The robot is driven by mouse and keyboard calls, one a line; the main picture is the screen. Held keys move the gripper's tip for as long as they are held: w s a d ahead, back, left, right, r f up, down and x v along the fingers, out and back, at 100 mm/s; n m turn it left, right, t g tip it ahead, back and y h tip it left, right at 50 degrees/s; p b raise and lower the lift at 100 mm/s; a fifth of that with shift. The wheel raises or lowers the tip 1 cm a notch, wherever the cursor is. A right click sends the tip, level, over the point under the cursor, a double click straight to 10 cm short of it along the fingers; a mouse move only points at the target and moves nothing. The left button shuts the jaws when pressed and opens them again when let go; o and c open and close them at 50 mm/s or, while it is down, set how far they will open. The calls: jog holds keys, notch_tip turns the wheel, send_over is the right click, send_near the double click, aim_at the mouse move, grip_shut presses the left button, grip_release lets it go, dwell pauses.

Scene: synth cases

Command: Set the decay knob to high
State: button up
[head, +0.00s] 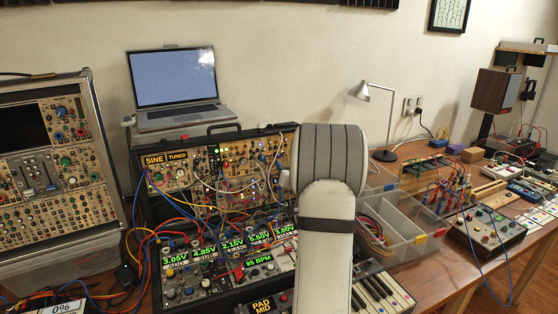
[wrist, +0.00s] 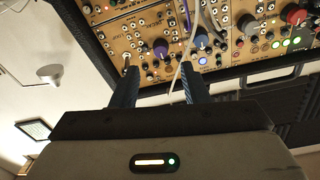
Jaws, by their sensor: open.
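The synth case (head: 236,133) stands on the desk in the head view, its upright gold panel full of knobs, jacks and patch cables.
Patch cables hang over the panel, and one pale cable (wrist: 179,50) passes near the right finger. A laptop (head: 174,85) stands behind the case. A clear bin (head: 408,238), a keyboard (head: 380,293) and another synth case (head: 62,185) flank the area.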

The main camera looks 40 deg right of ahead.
aim_at(278, 157)
jog(key=p+x, duration=0.1)
jog(key=x, duration=0.5)
jog(key=shift+w, duration=0.3)
grip_shut()
